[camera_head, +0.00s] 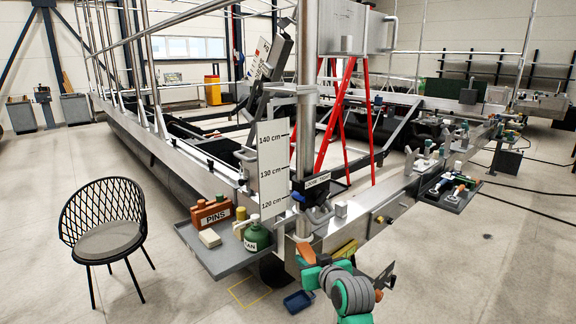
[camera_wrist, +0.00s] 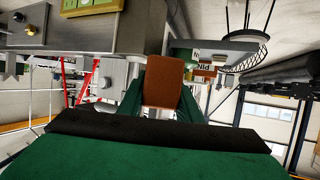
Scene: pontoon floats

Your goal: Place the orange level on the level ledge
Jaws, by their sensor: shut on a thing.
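The orange level (camera_wrist: 162,82) shows in the wrist view as an orange-brown block between the green fingers of my gripper (camera_wrist: 160,100). My gripper is shut on it. In the head view the orange end of the level (camera_head: 305,252) sticks up at the far left of my green and grey arm, close to the front corner of the metal frame. My gripper (camera_head: 318,264) is partly hidden there by my own arm. I cannot tell for sure which surface is the level ledge. A yellow plate (camera_head: 346,249) is on the frame's front face, just right of the level.
A grey side tray (camera_head: 228,262) holds a red PINS box (camera_head: 211,213), a green can (camera_head: 257,236) and a pale block. A height scale (camera_head: 272,170) and metal post stand by the corner. A blue bin (camera_head: 298,301) lies on the floor. A black chair (camera_head: 105,230) stands left.

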